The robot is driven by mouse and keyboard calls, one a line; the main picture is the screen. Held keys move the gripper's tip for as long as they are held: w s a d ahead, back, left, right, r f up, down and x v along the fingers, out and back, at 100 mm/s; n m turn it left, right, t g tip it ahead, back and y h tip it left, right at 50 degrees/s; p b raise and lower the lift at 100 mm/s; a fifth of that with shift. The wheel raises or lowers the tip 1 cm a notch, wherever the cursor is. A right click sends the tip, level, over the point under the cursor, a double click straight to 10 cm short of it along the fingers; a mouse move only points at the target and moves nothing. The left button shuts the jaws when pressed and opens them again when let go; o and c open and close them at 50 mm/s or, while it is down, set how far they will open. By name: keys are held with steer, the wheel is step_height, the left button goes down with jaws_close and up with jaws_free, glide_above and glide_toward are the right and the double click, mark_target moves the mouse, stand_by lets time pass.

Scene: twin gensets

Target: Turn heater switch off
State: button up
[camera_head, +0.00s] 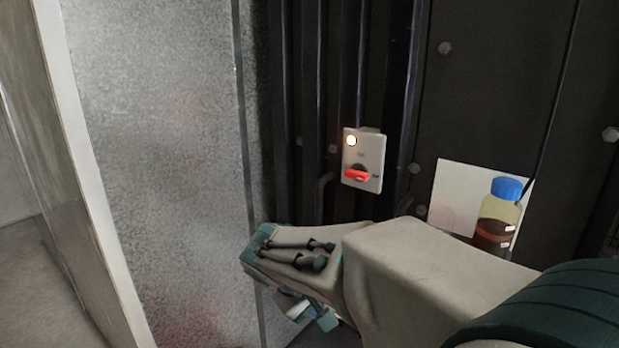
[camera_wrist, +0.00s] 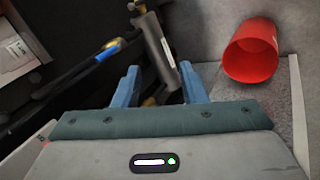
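The heater switch (camera_head: 364,158) is a small white box on the dark ribbed wall in the head view. Its red rotary knob (camera_head: 357,174) lies roughly horizontal, and a round lamp (camera_head: 351,140) above it glows bright. The labels around the knob are too small to read. My gripper (camera_head: 312,312) is below and left of the switch, apart from it, partly hidden by my arm. In the wrist view my gripper (camera_wrist: 159,68) has its two blue fingers spread, with a grey cylindrical part (camera_wrist: 156,48) visible between and beyond them. The switch does not show in the wrist view.
A blue-capped bottle of dark liquid (camera_head: 497,218) stands right of the switch, before a white sheet (camera_head: 450,190). A grey speckled panel (camera_head: 160,150) rises at left. In the wrist view a red cup-like object (camera_wrist: 250,52) is at right and a cable (camera_wrist: 75,72) at left.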

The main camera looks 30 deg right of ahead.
steer(key=w+d+r+n+h, duration=0.1)
steer(key=w+d+r+h, duration=0.4)
steer(key=w+d, duration=0.2)
steer(key=n+t+h, duration=0.3)
steer(key=t+h, duration=0.2)
glide_toward(353, 177)
steer(key=p+x, duration=0.2)
steer(key=x, duration=0.7)
steer(key=shift+w+d, duration=0.1)
steer(key=shift+d, duration=0.2)
jaws_close()
